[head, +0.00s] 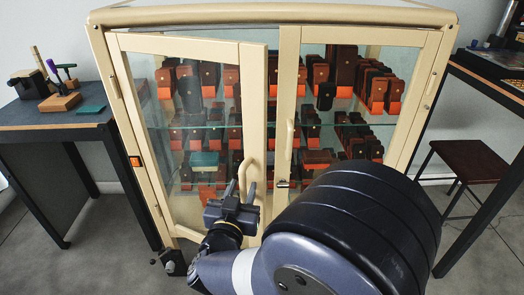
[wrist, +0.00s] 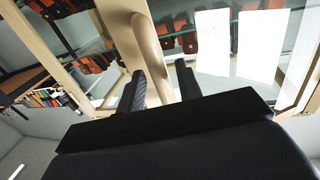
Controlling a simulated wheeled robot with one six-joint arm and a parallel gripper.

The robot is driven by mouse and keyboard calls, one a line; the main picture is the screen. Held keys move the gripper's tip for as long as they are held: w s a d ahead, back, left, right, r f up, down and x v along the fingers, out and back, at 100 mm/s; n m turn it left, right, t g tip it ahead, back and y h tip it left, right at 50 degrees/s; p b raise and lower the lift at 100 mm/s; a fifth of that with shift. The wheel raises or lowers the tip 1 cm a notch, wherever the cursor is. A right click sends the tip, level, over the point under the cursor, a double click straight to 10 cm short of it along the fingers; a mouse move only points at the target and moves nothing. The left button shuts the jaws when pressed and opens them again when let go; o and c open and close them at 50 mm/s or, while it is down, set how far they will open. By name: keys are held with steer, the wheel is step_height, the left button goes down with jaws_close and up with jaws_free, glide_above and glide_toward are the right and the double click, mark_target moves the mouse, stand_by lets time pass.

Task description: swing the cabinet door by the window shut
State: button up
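The cream cabinet (head: 280,15) has two glass doors. The left door (head: 254,90) stands slightly ajar, its free edge swung out toward me. The right door (head: 290,70) looks shut. The left door's curved handle (head: 243,172) also shows in the wrist view (wrist: 150,45). My gripper (head: 242,191) is at the lower part of this handle, fingers apart. In the wrist view my gripper (wrist: 162,80) has the handle between its two dark fingers, with a gap at the right finger. Whether the left finger touches it I cannot tell. My arm hides the cabinet's lower right part.
Glass shelves inside hold several brown and orange pouches. A dark workbench (head: 50,115) with small items stands at the left. Another bench (head: 490,85) and a brown stool (head: 468,158) stand at the right. Grey floor (head: 110,235) is open at the front left.

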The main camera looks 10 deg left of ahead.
steer(key=shift+c, duration=1.4)
jaws_close()
steer(key=shift+w+d, duration=0.25)
steer(key=shift+w, duration=1.35)
steer(key=shift+w+d, duration=0.3)
steer(key=shift+w, duration=1.3)
steer(key=shift+w+d, duration=0.25)
steer(key=shift+w, duration=1.35)
steer(key=w, duration=0.7)
steer(key=shift+w+a, duration=0.25)
steer(key=shift+w, duration=0.05)
steer(key=shift+c, duration=0.3)
jaws_free()
steer(key=shift+w+p, duration=0.3)
steer(key=o, duration=0.3)
steer(key=shift+s+a, duration=0.1)
steer(key=shift+s, duration=0.05)
steer(key=shift+o, duration=1.2)
